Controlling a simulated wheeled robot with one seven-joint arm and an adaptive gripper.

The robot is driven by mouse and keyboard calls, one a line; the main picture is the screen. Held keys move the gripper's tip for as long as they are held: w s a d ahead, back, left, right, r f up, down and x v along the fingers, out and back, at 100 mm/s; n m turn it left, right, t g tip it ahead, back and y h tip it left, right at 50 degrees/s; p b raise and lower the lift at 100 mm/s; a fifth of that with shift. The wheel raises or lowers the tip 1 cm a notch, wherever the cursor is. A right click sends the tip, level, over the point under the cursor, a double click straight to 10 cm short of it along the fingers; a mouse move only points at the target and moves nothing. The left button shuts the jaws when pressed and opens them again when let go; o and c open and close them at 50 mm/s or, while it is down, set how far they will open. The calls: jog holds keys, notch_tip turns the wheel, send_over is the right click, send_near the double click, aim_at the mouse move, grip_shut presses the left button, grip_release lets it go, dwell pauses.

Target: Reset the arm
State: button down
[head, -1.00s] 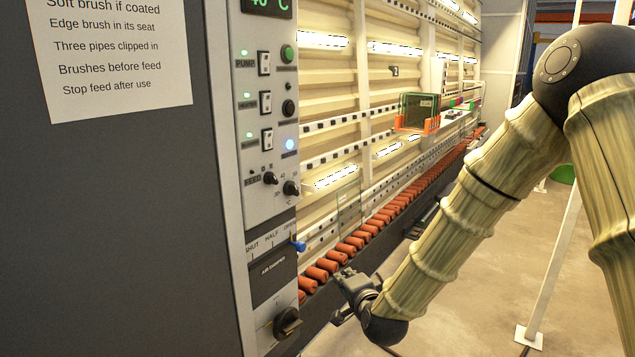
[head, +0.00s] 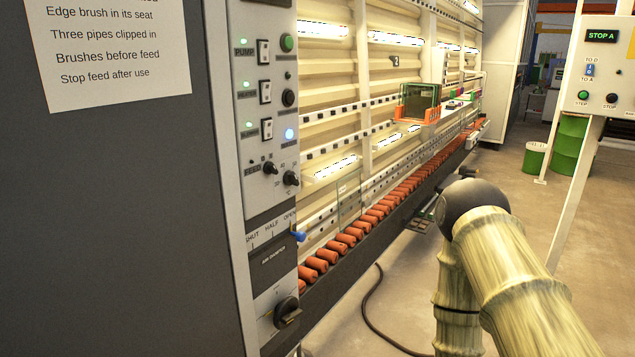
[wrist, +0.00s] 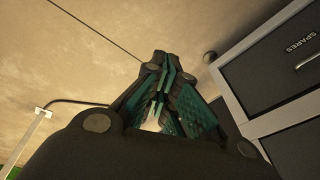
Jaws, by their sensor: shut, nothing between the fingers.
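My gripper (wrist: 158,98) shows in the wrist view, with its dark fingers and teal pads drawn together and nothing between them. It points at bare tan floor. In the head view my arm is folded low at the right, and the gripper itself is out of the picture. The vertical washer's control panel (head: 266,130) stands left of my arm, with lit green lamps and one blue-white lamp. A row of orange rollers (head: 375,212) runs along the washer's foot, apart from my arm.
A drawer unit marked SPARES (wrist: 275,65) is at the right in the wrist view. An orange rack with glass panes (head: 417,110) stands by the washer. A STOP A post (head: 600,75) and green drums (head: 568,142) are at the right. A black cable (head: 373,300) lies on the floor.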

jog(key=s+d+f+n+g, duration=0.2)
jog(key=s, duration=0.7)
jog(key=shift+s+d+h, duration=0.15)
jog(key=shift+d+h, duration=0.2)
jog(key=shift+h, duration=0.05)
